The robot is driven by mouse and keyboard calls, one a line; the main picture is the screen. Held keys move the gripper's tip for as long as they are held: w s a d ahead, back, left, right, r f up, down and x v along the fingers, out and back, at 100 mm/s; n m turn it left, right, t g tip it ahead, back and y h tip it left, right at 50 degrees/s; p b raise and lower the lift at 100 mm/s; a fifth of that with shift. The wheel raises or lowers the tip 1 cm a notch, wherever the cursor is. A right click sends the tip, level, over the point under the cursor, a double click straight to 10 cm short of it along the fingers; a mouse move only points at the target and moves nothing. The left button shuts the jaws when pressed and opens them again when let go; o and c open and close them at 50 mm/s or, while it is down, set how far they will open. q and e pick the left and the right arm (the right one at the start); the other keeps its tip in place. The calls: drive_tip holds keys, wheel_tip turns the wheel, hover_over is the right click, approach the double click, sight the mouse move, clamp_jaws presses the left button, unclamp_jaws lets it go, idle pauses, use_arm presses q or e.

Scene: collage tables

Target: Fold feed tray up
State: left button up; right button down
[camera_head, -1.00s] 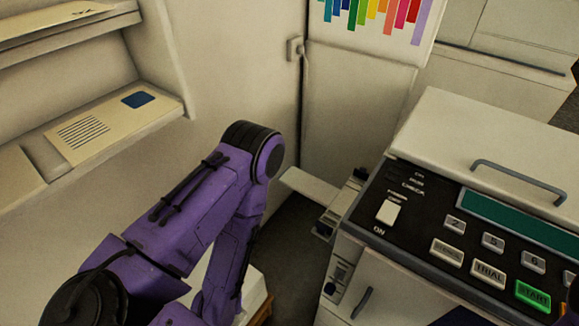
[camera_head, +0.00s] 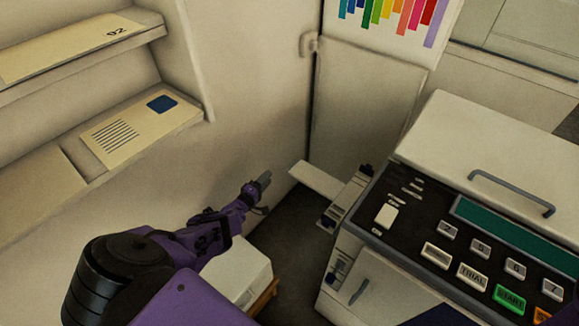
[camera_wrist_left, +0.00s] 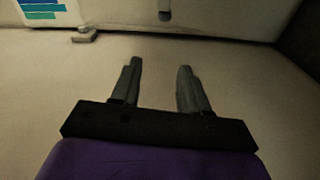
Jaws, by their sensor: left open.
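The feed tray (camera_head: 317,180) is a pale flat panel. It sticks out to the left from the side of the copier-like machine (camera_head: 430,225) and lies folded down, roughly level. My left gripper (camera_head: 264,181) is to the left of the tray's free end, with a gap between them in the picture. In the left wrist view the two fingers of my left gripper (camera_wrist_left: 159,82) are apart with nothing between them. The tray does not show in that view. My right gripper is not in view.
A white box (camera_head: 240,272) on a wooden stand is below my left forearm. Shelves with booklets (camera_head: 150,128) line the left wall. A pale door panel (camera_head: 365,100) stands behind the tray. Dark floor (camera_head: 295,235) shows between the box and the machine.

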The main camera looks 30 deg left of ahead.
sight(290, 168)
use_arm(q)
drive_tip(key=shift+h, duration=0.8)
drive_tip(key=w+d+b, duration=0.1)
drive_tip(key=w+b, duration=0.1)
drive_tip(key=w, duration=0.1)
drive_tip(key=w+d+b, duration=0.2)
drive_tip(key=w+b, duration=0.1)
drive_tip(key=w+d+f+b, duration=0.1)
drive_tip(key=w+b, duration=0.1)
drive_tip(key=w, duration=0.1)
drive_tip(key=shift+w+d+f+b, duration=0.1)
drive_tip(key=shift+w+d+b, duration=0.1)
drive_tip(key=shift+d+b, duration=0.1)
drive_tip(key=shift+w, duration=0.35)
drive_tip(key=shift+w+r, duration=0.1)
drive_tip(key=shift+r, duration=0.25)
